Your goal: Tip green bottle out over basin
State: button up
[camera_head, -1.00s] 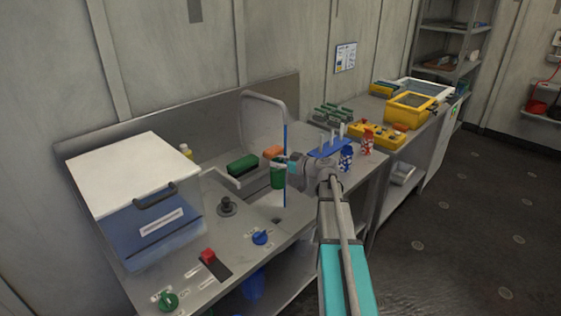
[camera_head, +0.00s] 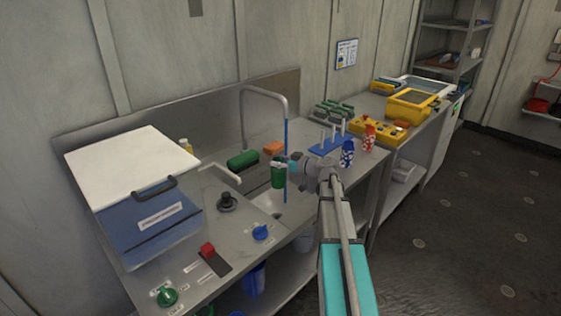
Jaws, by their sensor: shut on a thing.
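The green bottle (camera_head: 278,177) is upright, held by my gripper (camera_head: 290,164) near its top, above the sink area of the steel counter. My gripper is shut on it; the fingertips are small and partly hidden in this view. The basin (camera_head: 268,200) is a pale sink set into the counter below the bottle, partly hidden by it. A tall arched faucet pipe (camera_head: 263,88) with a blue stretch stands close beside the bottle and gripper.
A blue and white box (camera_head: 130,168) stands on the left of the counter. A green roll-shaped item (camera_head: 243,159) and an orange block (camera_head: 274,147) lie behind the basin. A blue peg stand (camera_head: 327,146) and patterned bottles (camera_head: 347,153) stand to the right.

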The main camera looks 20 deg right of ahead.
notch_tip(320, 180, up, 5)
jog(key=p, duration=0.5)
jog(key=shift+s, duration=0.1)
jog(key=shift+f, duration=0.1)
dwell(0.6)
jog(key=s+d+f+m+t+h+b, duration=0.2)
jog(key=d+f+m+h+b, duration=0.2)
jog(key=m, duration=0.7)
jog(key=shift+s+f+m+b, duration=0.25)
jog(key=shift+f+b, duration=0.25)
jog(key=shift+b, duration=0.45)
jog(key=shift+d, duration=0.15)
